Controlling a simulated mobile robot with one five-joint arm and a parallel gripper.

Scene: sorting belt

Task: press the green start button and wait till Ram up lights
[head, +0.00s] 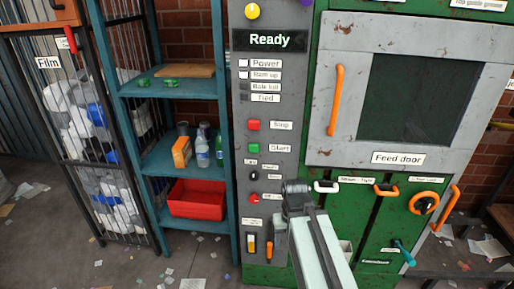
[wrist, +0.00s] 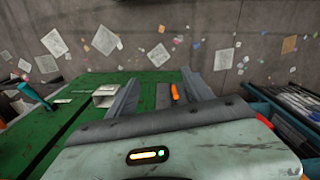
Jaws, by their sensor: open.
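The green start button (head: 253,148) is on the grey control panel (head: 241,180), below the red stop button (head: 253,125). The display (head: 270,40) reads "Ready". The Ram up lamp (head: 244,75) looks white, like the Power lamp (head: 244,63) above it; the two lamps below look dark. My gripper (head: 279,248) points down in front of the lower panel, well below and right of the start button. In the wrist view my gripper (wrist: 160,88) has its fingers apart with nothing held. Nothing covers the start button.
The feed door (head: 345,150) of the green machine looks shut. An orange-handled lever (head: 270,246) is close to my gripper and shows between the fingers in the wrist view (wrist: 175,92). A shelf with a red bin (head: 196,199) stands left. Paper scraps litter the floor.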

